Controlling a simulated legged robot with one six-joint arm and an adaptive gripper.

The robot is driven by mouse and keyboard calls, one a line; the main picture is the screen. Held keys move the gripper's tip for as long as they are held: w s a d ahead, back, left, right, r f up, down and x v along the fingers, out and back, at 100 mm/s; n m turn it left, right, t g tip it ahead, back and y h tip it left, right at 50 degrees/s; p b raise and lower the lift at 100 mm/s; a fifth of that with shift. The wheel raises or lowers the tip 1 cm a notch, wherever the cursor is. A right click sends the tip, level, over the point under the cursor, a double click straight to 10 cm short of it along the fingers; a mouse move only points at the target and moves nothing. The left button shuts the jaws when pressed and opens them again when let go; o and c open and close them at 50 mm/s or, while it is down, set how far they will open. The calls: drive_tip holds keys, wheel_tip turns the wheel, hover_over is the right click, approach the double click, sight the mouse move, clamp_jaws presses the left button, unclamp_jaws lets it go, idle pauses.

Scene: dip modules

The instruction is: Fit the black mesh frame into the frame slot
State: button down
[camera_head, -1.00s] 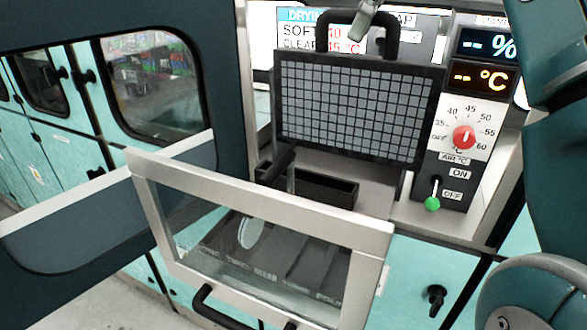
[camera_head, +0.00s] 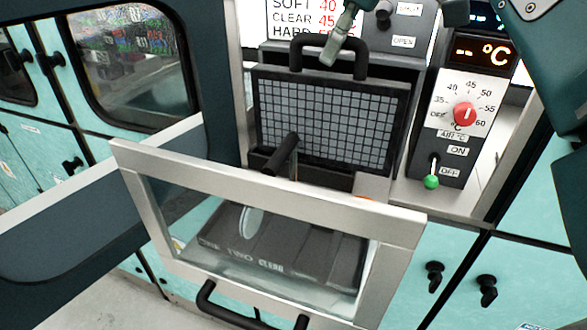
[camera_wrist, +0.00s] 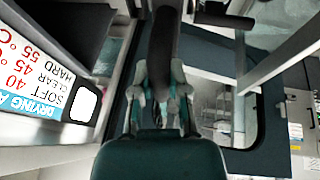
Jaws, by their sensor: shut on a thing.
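The black mesh frame (camera_head: 335,122) stands almost upright in the head view, a grey grid in a dark border with a black arched handle (camera_head: 361,58) on top. My gripper (camera_head: 334,50) is shut on that handle. The wrist view shows the black handle bar (camera_wrist: 164,50) between my gripper's fingers (camera_wrist: 158,88). The black frame slot (camera_head: 325,179) is a low box at the frame's lower edge. The frame's bottom meets or sits behind the slot's front wall. I cannot tell how deep it is inside. The open glass door partly hides this area.
A metal-framed glass door (camera_head: 270,188) hangs open in front, with a black knob (camera_head: 283,153) rising behind it. At right is a control panel with a red dial (camera_head: 465,114) and a green-tipped lever (camera_head: 431,181). A drying sign (camera_head: 315,22) stands behind.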

drive_tip(key=shift+w+d+f, duration=0.2)
drive_tip(key=shift+d, duration=0.1)
drive_tip(key=w+a+f, duration=0.3)
drive_tip(key=w+f, duration=0.9)
drive_tip(key=w, duration=0.1)
drive_tip(key=shift+a+f, duration=0.2)
drive_tip(key=shift+f, duration=0.2)
drive_tip(key=shift+w, duration=0.1)
drive_tip(key=c, duration=0.6)
unclamp_jaws()
drive_tip(key=shift+d+f, duration=0.1)
drive_tip(key=shift+d, duration=0.05)
drive_tip(key=shift+c, duration=0.2)
